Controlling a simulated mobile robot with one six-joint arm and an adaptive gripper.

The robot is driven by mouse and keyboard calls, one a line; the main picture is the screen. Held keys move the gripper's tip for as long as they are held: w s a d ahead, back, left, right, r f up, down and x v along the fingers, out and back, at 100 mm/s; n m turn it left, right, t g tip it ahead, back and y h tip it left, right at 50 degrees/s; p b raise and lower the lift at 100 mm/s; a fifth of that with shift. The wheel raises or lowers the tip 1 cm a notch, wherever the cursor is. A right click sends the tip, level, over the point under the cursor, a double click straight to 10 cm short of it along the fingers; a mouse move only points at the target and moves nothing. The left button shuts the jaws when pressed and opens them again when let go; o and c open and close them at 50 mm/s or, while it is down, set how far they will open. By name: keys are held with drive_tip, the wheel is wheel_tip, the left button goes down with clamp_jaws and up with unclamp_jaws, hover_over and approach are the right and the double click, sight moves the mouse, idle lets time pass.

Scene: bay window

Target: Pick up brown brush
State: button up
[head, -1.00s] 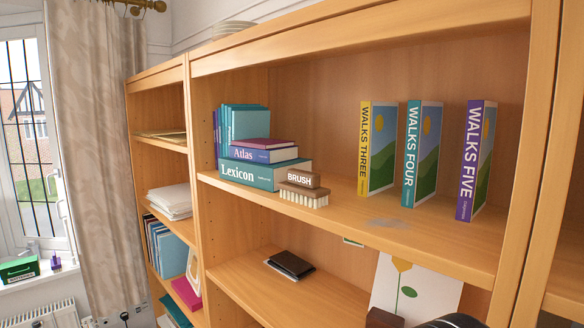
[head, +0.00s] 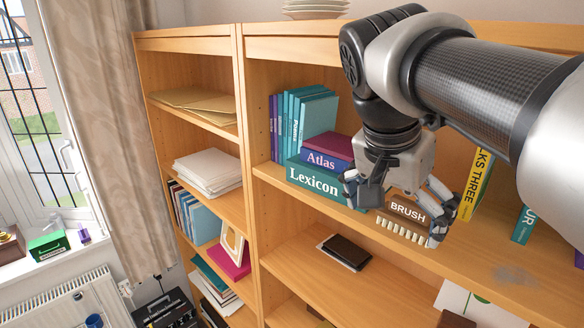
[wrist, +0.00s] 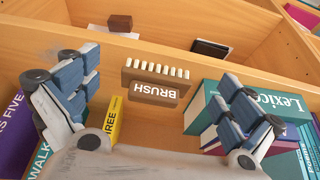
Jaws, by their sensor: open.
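The brown brush (head: 405,212) stands on the shelf with its pale bristles at the front and the word BRUSH on its body. It also shows in the wrist view (wrist: 155,82), between my gripper's fingers and a little beyond them. My gripper (head: 402,203) is open and empty, with one finger on each side of the brush in the head view. In the wrist view my gripper (wrist: 155,95) has blue-grey fingers spread wide left and right. I cannot tell whether a finger touches the brush.
The Lexicon book (head: 315,183) and Atlas book (head: 325,158) lie stacked close left of the brush. The yellow Walks Three book (head: 476,185) stands to the right. A dark wallet-like item (head: 346,250) lies on the shelf below. The shelf front edge is clear.

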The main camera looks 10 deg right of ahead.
sight(409, 205)
drive_tip(key=w+d, duration=0.3)
drive_tip(key=shift+d+p, duration=0.15)
drive_tip(key=shift+p, duration=0.2)
drive_tip(key=shift+w+d, duration=0.2)
drive_tip(key=shift+d, duration=0.2)
drive_tip(key=x, duration=0.5)
drive_tip(key=shift+w+d, duration=0.25)
drive_tip(key=c, duration=0.8)
